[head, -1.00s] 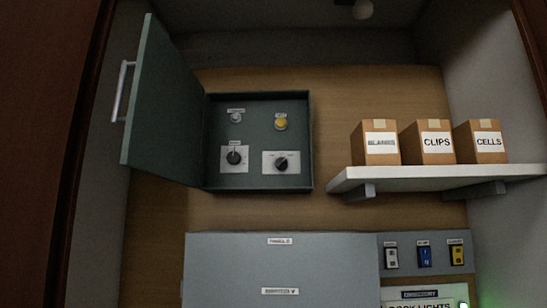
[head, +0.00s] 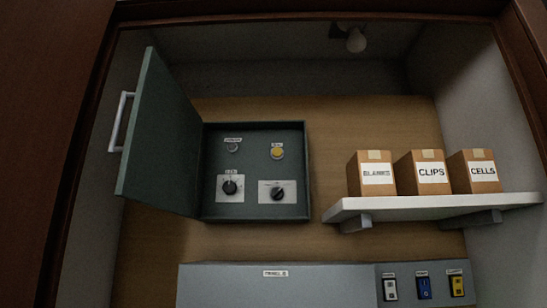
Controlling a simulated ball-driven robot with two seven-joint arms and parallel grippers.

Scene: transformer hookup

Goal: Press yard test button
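A green control box (head: 255,171) is mounted on the wooden back wall, its door (head: 160,140) swung open to the left. Inside it, a yellow round button (head: 277,153) sits at upper right under a small label too blurred to read. A small grey round part (head: 232,147) sits at upper left under another label. Two black rotary knobs on white plates, a left one (head: 230,187) and a right one (head: 277,194), sit below. Neither of my grippers is in the head view, and nothing touches the box.
A white shelf (head: 430,205) at right holds cardboard boxes labelled BLANKS (head: 372,176), CLIPS (head: 424,176) and CELLS (head: 474,174). Below is a grey panel (head: 230,288) with white, blue and yellow switches (head: 423,288). The box door's handle (head: 121,122) juts left. The space before the box is clear.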

